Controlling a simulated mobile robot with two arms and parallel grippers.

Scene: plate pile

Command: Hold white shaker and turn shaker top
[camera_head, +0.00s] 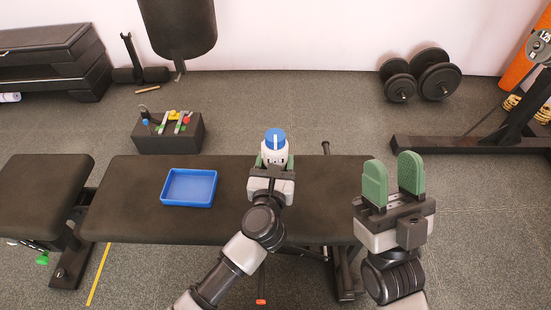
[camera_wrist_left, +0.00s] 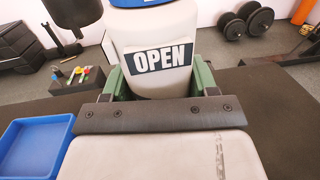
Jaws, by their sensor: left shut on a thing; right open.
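The white shaker (camera_head: 274,156) with a blue top (camera_head: 275,136) stands upright over the dark padded bench (camera_head: 130,200). In the left wrist view the white shaker (camera_wrist_left: 152,75) carries a dark label reading "OPEN" and fills the upper middle. My left gripper (camera_head: 273,162) is shut on the shaker's body, with a green finger on each side. Whether the shaker's base touches the bench is hidden behind the gripper. My right gripper (camera_head: 393,178) is open and empty, to the right of the shaker, fingers pointing up in the picture. A small white piece stands up on the blue top.
A blue tray (camera_head: 189,202) lies on the bench left of the shaker. A dark box (camera_head: 167,141) with small coloured items stands behind the bench. Dumbbells (camera_head: 434,76) and a rack stand at the back right. The floor between bench and wall is mostly clear.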

